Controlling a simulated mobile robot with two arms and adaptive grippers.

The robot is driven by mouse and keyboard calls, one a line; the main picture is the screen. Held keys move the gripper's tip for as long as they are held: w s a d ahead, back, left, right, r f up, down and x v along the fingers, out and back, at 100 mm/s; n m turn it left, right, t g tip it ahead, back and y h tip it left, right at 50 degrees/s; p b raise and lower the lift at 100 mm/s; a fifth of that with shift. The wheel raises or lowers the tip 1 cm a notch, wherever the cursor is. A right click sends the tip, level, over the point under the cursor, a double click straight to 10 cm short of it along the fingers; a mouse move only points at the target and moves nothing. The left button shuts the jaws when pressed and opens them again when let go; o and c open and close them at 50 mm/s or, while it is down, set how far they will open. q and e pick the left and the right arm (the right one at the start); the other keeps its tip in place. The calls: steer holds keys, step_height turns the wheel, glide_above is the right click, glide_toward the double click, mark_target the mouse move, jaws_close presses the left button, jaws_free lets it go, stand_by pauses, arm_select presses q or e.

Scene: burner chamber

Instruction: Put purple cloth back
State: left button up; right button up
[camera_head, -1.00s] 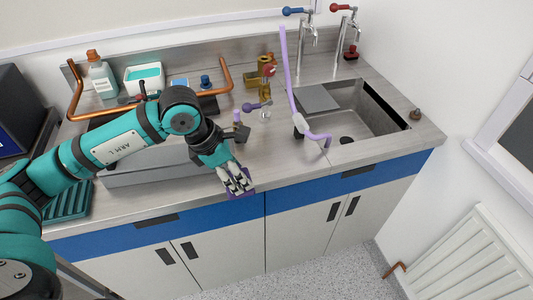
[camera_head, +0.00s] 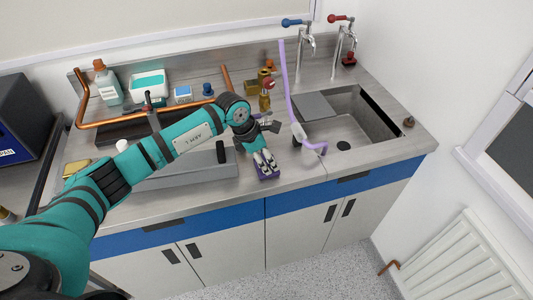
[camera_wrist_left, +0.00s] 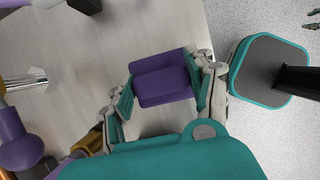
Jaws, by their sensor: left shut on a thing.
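The purple cloth (camera_head: 267,175) is a small folded block near the counter's front edge, right of the grey tray. My left gripper (camera_head: 265,163) is shut on it from above, with the fingers pointing down. In the left wrist view the cloth (camera_wrist_left: 162,80) sits between the two fingers of my left gripper (camera_wrist_left: 163,90), over the grey worktop. I cannot tell whether the cloth touches the worktop. A small dark shape at the top right of the left wrist view may be part of my right gripper, but it is too small to tell.
The sink (camera_head: 352,128) with a purple hose (camera_head: 290,90) lies to the right. Brass valves (camera_head: 265,95) stand behind my gripper. The grey tray (camera_head: 190,172) is left of it. A copper pipe (camera_head: 140,118), a bottle (camera_head: 108,85) and a white tub (camera_head: 147,84) stand back left.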

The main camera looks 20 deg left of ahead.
arm_select(q)
steer(key=shift+f, duration=0.1)
steer(key=shift+f+b, duration=0.15)
steer(key=shift+b, duration=0.15)
steer(key=o, duration=1.4)
steer(key=shift+r, duration=0.25)
steer(key=shift+b+v, duration=1.7)
steer(key=shift+v, duration=4.3)
steer(key=shift+a, duration=0.1)
